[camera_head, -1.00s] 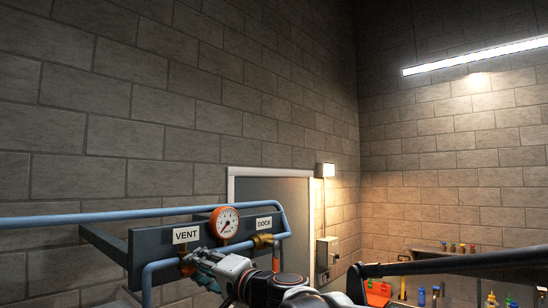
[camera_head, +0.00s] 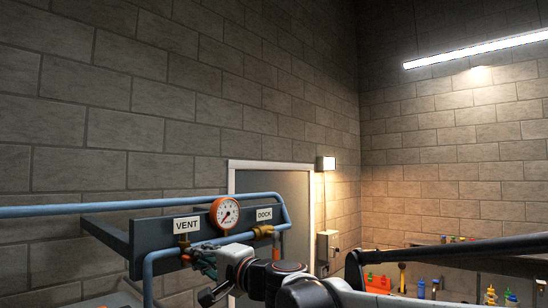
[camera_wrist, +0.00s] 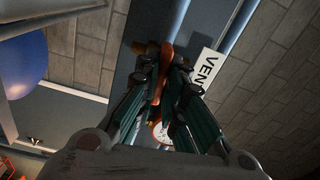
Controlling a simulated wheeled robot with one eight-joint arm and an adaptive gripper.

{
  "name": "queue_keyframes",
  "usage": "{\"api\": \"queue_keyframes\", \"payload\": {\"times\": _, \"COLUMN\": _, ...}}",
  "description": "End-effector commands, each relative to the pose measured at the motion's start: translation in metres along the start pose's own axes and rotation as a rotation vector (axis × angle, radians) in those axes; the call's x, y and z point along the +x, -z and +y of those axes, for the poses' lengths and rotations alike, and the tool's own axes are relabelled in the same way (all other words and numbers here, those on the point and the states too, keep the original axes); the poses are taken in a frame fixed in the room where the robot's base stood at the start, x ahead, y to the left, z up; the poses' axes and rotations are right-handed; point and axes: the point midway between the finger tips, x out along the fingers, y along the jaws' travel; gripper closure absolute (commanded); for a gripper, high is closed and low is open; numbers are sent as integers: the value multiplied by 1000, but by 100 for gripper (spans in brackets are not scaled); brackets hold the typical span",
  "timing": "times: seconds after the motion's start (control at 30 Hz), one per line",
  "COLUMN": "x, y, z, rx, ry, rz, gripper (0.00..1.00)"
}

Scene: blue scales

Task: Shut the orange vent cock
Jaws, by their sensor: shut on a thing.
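The orange vent cock (camera_wrist: 168,52) shows in the wrist view as an orange handle between my fingers, near a brass body (camera_wrist: 140,47). In the head view its brass body (camera_head: 184,242) sits below the VENT label (camera_head: 187,225), on the blue pipe; its handle is mostly hidden by my gripper. My gripper (camera_wrist: 165,70) is shut on the orange handle, one finger on each side. In the head view my gripper (camera_head: 198,259) reaches in from the right, just below the panel. The VENT label also shows in the wrist view (camera_wrist: 208,68).
An orange-rimmed gauge (camera_head: 225,213) is on the panel (camera_head: 150,238) between the VENT and DOCK labels. A brass dock cock (camera_head: 262,232) with an orange handle is right of it. Blue pipes (camera_head: 100,208) frame the panel. A workbench with colourful items stands far right.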

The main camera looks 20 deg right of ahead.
Motion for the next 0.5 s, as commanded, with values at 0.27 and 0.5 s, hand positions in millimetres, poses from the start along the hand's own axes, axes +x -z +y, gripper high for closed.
{"api": "queue_keyframes", "payload": {"times": 0.27, "x": -6, "y": -7, "z": 0, "rx": 130, "ry": 0, "rz": -6, "gripper": 100}}
{"api": "queue_keyframes", "payload": {"times": 0.5, "x": -6, "y": -7, "z": -1, "rx": 132, "ry": 1, "rz": -6, "gripper": 100}}
